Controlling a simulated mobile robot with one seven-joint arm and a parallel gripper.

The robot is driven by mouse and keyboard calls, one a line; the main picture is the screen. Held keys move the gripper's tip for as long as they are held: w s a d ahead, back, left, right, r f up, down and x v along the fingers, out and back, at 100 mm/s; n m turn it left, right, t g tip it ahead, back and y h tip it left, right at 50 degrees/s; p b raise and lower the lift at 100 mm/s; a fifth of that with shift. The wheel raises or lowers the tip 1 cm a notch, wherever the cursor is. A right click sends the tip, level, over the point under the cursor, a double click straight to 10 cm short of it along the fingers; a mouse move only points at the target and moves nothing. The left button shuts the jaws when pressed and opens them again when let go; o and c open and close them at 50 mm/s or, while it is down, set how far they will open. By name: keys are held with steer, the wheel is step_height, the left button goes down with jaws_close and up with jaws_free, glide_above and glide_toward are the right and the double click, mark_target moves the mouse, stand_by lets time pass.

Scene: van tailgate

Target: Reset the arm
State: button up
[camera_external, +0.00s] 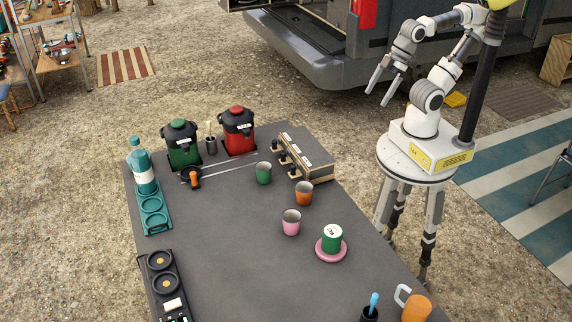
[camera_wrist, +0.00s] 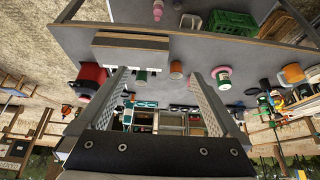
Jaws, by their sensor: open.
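My gripper (camera_external: 384,84) is raised at the right of the table in the external view, with its two fingers apart and nothing between them. In the wrist view my gripper (camera_wrist: 160,88) also shows open and empty, its fingers reaching up the picture. My arm stands folded on its white base beside the table, clear of everything on it. The grey table (camera_external: 229,230) lies left of my gripper and below it.
The table holds a green container (camera_external: 182,146), a red container (camera_external: 238,131), a wooden box (camera_external: 305,157), several cups, a pink saucer (camera_external: 330,251) and an orange mug (camera_external: 416,307). A van bumper (camera_external: 335,70) is behind. The table's middle is clear.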

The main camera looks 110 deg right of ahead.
step_height(320, 180, up, 5)
steer(key=p, duration=0.5)
stand_by(0.8)
